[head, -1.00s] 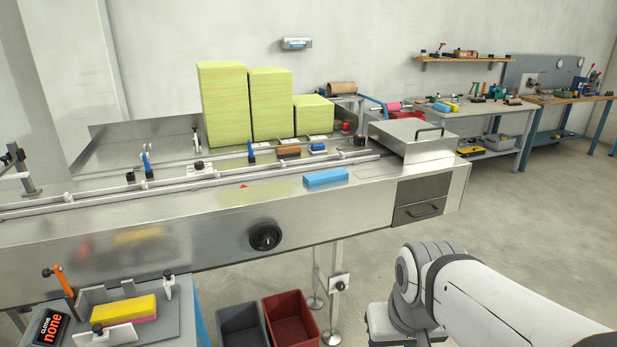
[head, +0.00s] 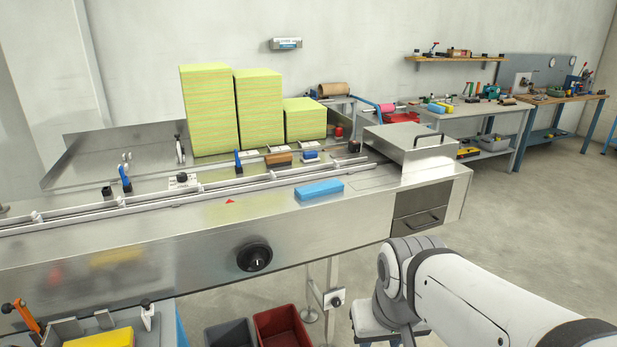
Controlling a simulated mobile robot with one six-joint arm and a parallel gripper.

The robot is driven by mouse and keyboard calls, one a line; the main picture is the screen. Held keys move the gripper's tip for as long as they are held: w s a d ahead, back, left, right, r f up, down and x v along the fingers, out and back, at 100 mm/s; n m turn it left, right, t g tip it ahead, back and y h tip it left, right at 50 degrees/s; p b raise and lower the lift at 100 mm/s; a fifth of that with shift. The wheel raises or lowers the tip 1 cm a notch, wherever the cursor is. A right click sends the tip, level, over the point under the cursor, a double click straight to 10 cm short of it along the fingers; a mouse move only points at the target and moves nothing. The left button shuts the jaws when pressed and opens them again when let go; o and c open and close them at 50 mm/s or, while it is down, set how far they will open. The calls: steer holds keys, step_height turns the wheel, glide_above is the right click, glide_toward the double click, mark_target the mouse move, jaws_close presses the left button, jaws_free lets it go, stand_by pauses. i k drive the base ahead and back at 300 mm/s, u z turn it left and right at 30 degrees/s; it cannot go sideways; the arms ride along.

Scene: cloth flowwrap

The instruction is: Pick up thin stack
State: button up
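Three yellow-green layered stacks stand at the back of the steel machine: a tall stack (head: 208,112), a slightly lower stack (head: 259,110) and a short stack (head: 304,121). A flat yellow stack (head: 100,339) lies in the fixture at the lower left, cut off by the bottom edge. I cannot tell which of these is the thin stack. My arm reaches in from the lower right, in front of the machine and apart from all the stacks. My gripper is not in view.
The steel machine (head: 150,240) runs across the view, with guide rails (head: 200,190) and a blue block (head: 320,190) on its front ledge. A grey bin (head: 229,336) and a red bin (head: 283,332) stand below. Open floor (head: 540,230) lies to the right.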

mark_target(332, 186)
steer(key=i, duration=1.3)
steer(key=u, duration=0.1)
